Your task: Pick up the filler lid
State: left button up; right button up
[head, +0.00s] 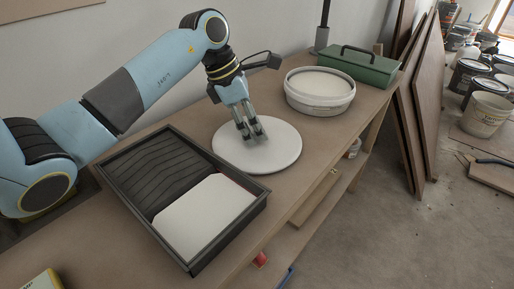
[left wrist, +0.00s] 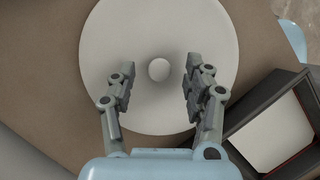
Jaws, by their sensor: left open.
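The filler lid (head: 284,150) is a flat, round white disc lying on the workbench. In the left wrist view the lid (left wrist: 112,45) fills the upper middle, with a small round knob (left wrist: 159,69) at its centre. My left gripper (head: 252,136) is above the lid, pointing down. In the left wrist view its open fingers (left wrist: 158,78) stand on either side of the knob with clear gaps. In the head view the fingers hide the knob. I cannot tell whether the fingertips touch the lid. My right gripper is not in view.
A black paint tray (head: 262,203) with a white pool lies in front of the lid. An open white tub (head: 320,103) and a green toolbox (head: 357,66) stand behind it to the right. The bench (head: 300,208) has its edge close to the lid's right.

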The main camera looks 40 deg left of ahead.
pick_arm(q)
jog(key=shift+w+d+f, duration=0.15)
jog(key=shift+f, duration=0.5)
jog(key=shift+r, duration=0.2)
grip_shut()
